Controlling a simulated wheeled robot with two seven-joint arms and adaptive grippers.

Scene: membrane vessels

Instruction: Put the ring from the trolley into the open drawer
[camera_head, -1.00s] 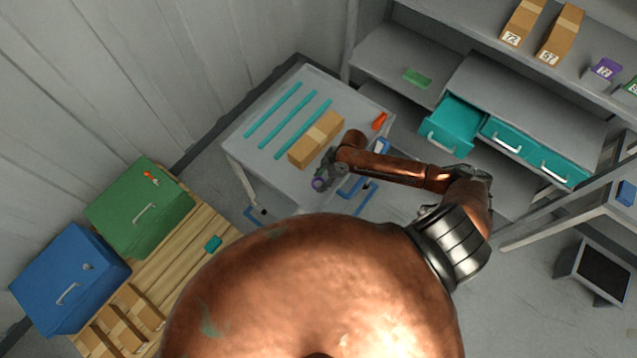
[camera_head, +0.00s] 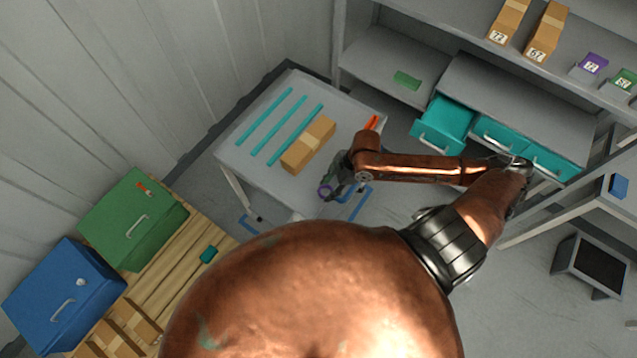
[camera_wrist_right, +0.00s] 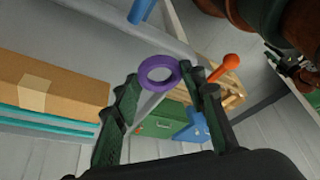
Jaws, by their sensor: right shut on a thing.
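My right gripper (camera_head: 328,190) is shut on the purple ring (camera_wrist_right: 158,73). In the right wrist view the ring sits between the tips of the two dark fingers (camera_wrist_right: 160,88). In the head view the ring (camera_head: 324,193) is small and partly hidden by the gripper, by the trolley's near right edge. The grey trolley (camera_head: 240,160) stands left of the arm. The open teal drawer (camera_head: 445,122) is pulled out of the grey cabinet at upper right, and its visible inside looks empty. My left gripper is not in view.
A cardboard box (camera_head: 308,145), teal strips (camera_head: 270,117) and an orange-handled thing (camera_head: 371,122) lie on the trolley. Two teal drawers (camera_head: 500,138) beside the open one are closed. A green box (camera_head: 132,220) and a blue box (camera_head: 65,292) stand at left.

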